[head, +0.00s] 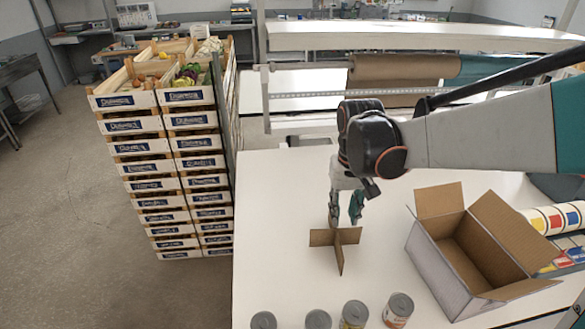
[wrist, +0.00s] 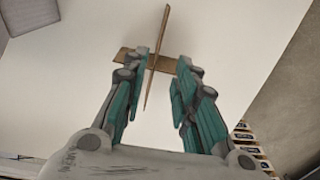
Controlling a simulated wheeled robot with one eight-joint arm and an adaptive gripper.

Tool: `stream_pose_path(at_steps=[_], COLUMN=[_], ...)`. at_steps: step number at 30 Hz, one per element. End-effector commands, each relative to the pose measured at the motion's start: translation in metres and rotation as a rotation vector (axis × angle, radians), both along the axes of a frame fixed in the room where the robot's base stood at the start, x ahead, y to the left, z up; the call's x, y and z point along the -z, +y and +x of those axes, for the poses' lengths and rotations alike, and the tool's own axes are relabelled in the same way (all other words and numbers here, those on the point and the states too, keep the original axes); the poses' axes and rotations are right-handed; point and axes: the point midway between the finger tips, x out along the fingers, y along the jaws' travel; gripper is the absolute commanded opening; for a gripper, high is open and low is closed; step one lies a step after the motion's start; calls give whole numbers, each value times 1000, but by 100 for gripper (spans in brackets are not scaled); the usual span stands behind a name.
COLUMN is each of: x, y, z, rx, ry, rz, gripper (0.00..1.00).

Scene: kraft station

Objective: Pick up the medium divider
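The medium divider (head: 339,250) is a brown cardboard cross standing on the white table, left of the open box. My gripper (head: 345,219) points down at its top, with its fingers apart. In the wrist view my gripper (wrist: 163,72) has one teal finger on each side of the divider's long panel (wrist: 157,50). Gaps show between that panel and both fingers near their tips. The cross panel runs behind the fingertips. I cannot tell exactly how far the fingers reach down beside the divider.
An open cardboard box (head: 448,262) stands to the right on the table (head: 280,200). Several cans (head: 353,315) line the front edge. Stacked produce crates (head: 165,170) stand left of the table. A paper roll (head: 400,70) lies behind. The table left of the divider is clear.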

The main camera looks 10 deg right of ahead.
Motion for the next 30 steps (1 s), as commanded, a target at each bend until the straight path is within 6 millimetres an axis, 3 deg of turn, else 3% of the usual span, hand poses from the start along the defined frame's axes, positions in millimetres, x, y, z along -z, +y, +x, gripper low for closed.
stream_pose_path(at_steps=[7, 18, 30], x=[12, 77, 106], y=[0, 0, -1], z=[8, 7, 5], rx=[4, 4, 4], ry=[34, 33, 32], rz=[0, -1, 0], gripper=[27, 27, 27])
